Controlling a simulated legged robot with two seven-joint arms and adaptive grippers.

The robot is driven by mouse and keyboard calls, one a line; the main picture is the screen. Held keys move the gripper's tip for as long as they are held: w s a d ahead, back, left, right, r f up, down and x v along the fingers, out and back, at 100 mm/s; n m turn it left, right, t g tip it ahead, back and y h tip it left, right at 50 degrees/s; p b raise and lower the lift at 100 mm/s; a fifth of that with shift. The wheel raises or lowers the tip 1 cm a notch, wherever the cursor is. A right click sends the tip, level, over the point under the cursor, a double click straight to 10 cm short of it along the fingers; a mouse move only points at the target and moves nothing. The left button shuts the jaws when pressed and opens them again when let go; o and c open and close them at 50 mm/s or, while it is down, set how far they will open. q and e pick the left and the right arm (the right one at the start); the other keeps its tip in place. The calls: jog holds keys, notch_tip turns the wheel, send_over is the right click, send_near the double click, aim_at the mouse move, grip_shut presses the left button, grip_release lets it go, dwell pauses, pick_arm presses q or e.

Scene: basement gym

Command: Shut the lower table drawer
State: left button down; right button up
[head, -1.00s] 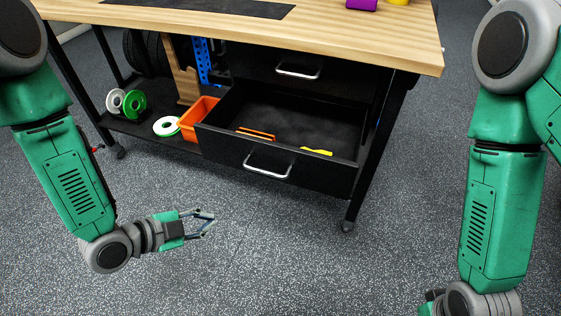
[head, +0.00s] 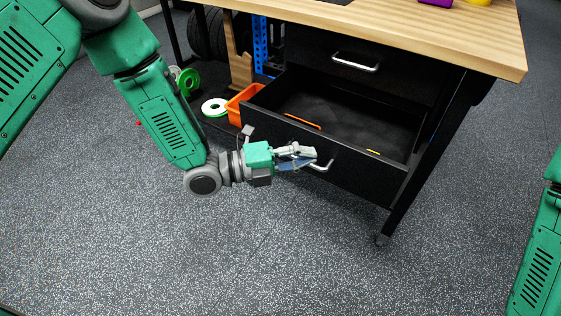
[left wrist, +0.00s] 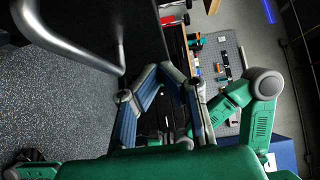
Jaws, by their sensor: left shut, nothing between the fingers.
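The lower table drawer (head: 330,167) is black and stands pulled out under the wooden-topped table, its inside open to view. Its silver bar handle (head: 321,167) is partly hidden by my left gripper (head: 313,154). That gripper is shut and empty, right at the drawer front beside the handle. In the left wrist view the handle (left wrist: 120,45) is a large curved bar to the left of the fingers (left wrist: 165,72). I cannot tell whether the fingers touch the drawer. My right gripper is out of view; only part of the right arm shows at the right edge.
The upper drawer (head: 360,70) is closed. An orange bin (head: 240,104) and a green-and-white disc (head: 214,107) are on the low shelf left of the drawer. An orange item (head: 303,122) and a yellow item (head: 373,151) lie in the drawer. The speckled floor in front is clear.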

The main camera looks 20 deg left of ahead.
aim_at(328, 141)
pick_arm(q)
jog(key=w, duration=0.2)
jog(key=shift+w+d+f+b, duration=0.1)
jog(key=shift+w+d+b, duration=0.2)
jog(key=shift+d+b, duration=0.1)
jog(key=shift+w, duration=0.65)
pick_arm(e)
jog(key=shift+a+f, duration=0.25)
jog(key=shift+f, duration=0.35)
pick_arm(q)
jog(key=shift+d, duration=0.1)
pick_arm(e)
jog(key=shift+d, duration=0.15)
pick_arm(q)
jog(key=shift+w+d, duration=0.1)
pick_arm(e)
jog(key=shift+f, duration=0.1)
